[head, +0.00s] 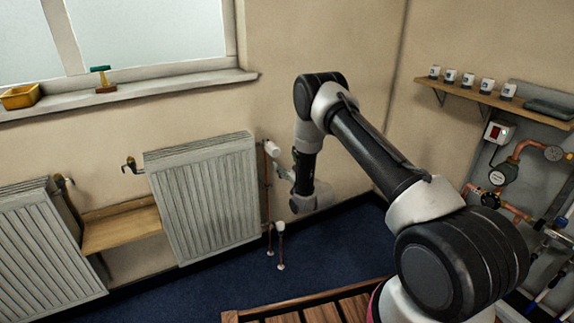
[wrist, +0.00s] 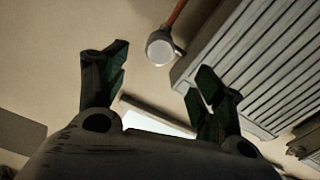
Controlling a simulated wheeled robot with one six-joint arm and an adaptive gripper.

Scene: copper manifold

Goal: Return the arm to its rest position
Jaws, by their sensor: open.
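My arm reaches out over the blue floor toward the wall, bent downward at its far end. My gripper (head: 284,172) is small in the head view, close to the right side of the nearer radiator (head: 205,195). In the wrist view my gripper (wrist: 160,68) has its two dark fingers spread apart with nothing held between them. A white valve head (head: 271,148) on a copper pipe stands by the radiator's right edge. In the wrist view the round white valve head (wrist: 160,48) appears beyond the fingertips, and I see no contact.
A second radiator (head: 42,245) and a wooden shelf (head: 120,226) are at left. A window sill (head: 130,92) holds a yellow tray (head: 20,96). At right are a shelf of white cans (head: 490,95) and copper pipework (head: 520,150). A slatted wooden surface (head: 325,310) is in front.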

